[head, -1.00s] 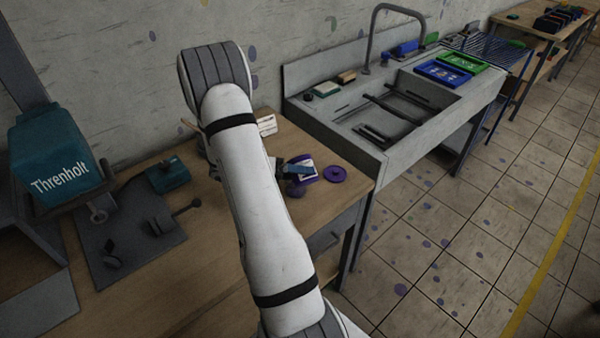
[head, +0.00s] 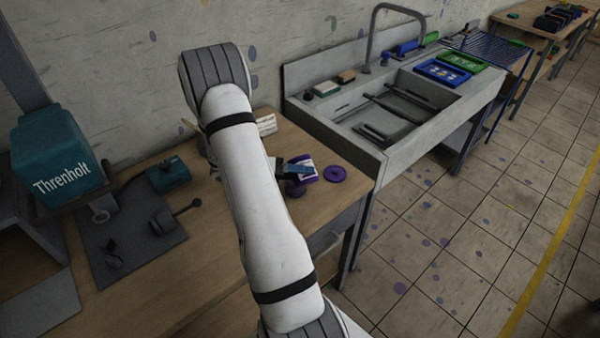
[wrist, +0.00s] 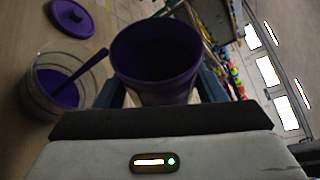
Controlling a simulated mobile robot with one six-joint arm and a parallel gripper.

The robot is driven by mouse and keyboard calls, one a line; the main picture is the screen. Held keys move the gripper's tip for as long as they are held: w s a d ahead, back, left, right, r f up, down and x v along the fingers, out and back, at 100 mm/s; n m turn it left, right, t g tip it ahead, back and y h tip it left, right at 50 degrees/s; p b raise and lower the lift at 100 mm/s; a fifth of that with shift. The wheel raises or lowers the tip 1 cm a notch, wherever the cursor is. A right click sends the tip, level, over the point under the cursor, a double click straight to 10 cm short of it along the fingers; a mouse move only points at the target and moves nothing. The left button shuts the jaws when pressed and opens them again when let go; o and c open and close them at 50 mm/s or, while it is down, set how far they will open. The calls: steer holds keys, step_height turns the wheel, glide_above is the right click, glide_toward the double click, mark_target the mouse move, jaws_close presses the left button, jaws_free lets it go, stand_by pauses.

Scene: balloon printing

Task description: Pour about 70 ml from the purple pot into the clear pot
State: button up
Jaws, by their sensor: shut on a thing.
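My gripper (wrist: 160,88) has its blue fingers on both sides of the purple pot (wrist: 155,64), shut on it. The pot's open mouth faces the wrist camera; its inside is dark, so I cannot tell its level. In the head view the purple pot (head: 308,174) shows a white label and is partly hidden by my gripper (head: 298,168). The clear pot (wrist: 34,100) is to the left of the purple pot in the wrist view. It holds purple ink with a purple stirring stick (wrist: 86,68) leaning out. No stream is visible between the pots.
A purple lid (head: 335,174) lies flat on the wooden bench (head: 225,245), near its right end. A sink (head: 400,105) with trays stands beyond that end. A teal Threnholt machine (head: 60,160) and a grey mat (head: 130,245) with small parts are at the left.

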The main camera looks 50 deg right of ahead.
steer(key=shift+w+n+p, duration=0.1)
steer(key=shift+n+p, duration=0.4)
steer(key=shift+p, duration=0.55)
stand_by(2.2)
steer(key=shift+m+t+b, duration=0.3)
steer(key=shift+m+b, duration=0.15)
steer(key=shift+m, duration=0.55)
steer(key=shift+f+m+t+b, duration=0.15)
steer(key=shift+m+t+b, duration=0.45)
steer(key=shift+m+b, duration=0.25)
steer(key=shift+r+m, duration=0.2)
steer(key=shift+m, duration=0.15)
steer(key=shift+t+b, duration=0.3)
